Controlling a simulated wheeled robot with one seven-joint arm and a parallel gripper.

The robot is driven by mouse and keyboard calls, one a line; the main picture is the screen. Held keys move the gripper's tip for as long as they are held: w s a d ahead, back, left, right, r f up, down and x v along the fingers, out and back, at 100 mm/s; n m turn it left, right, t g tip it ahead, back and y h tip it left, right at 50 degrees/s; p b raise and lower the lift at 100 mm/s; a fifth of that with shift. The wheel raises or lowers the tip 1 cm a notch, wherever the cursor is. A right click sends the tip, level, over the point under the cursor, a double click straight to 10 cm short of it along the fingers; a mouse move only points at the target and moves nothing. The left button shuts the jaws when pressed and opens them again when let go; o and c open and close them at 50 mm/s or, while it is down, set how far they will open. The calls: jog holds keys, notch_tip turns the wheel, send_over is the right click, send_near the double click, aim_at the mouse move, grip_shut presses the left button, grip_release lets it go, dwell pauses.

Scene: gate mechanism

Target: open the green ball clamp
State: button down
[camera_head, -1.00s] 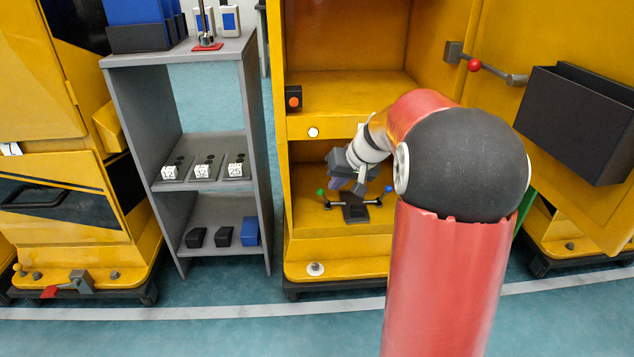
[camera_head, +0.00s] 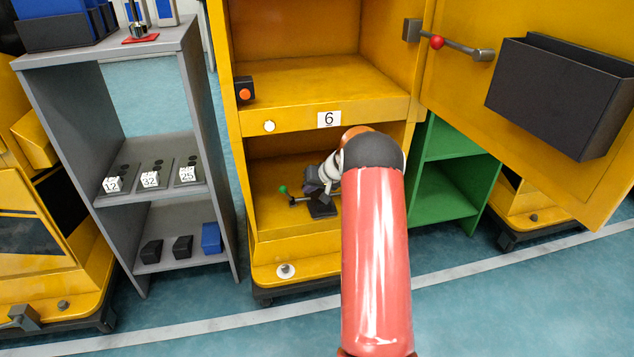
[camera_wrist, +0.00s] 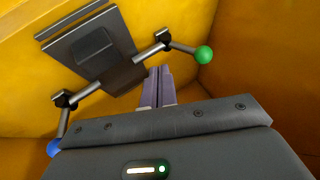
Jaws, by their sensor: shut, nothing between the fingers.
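The clamp's green ball (camera_head: 283,189) shows at the left end of its lever, in the lower compartment of the yellow cabinet. In the wrist view the green ball (camera_wrist: 204,55) is at the upper right, on a grey lever (camera_wrist: 163,49) joined to a dark plate (camera_wrist: 92,50). A second lever with a blue ball (camera_wrist: 54,148) is at the lower left, partly cut off by my gripper's body. My gripper (camera_wrist: 159,72) is shut and empty. Its fingertips are near the plate and the green ball's lever, apart from the ball. In the head view my arm hides part of the clamp.
The yellow cabinet (camera_head: 323,98) has its door open at the right, with a dark box (camera_head: 560,95) on it. A grey shelf (camera_head: 120,135) stands left, a green shelf (camera_head: 440,190) right. Compartment walls enclose my gripper.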

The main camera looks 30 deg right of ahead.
jog(key=shift+x, duration=1.1)
jog(key=shift+w+a+r, duration=0.25)
jog(key=shift+a, duration=0.35)
jog(key=shift+w+a+r, duration=0.25)
jog(key=shift+a+r, duration=0.05)
jog(key=shift+a, duration=0.25)
jog(key=shift+w+a+r, duration=0.1)
jog(key=shift+w+a, duration=0.15)
jog(key=shift+a, duration=0.25)
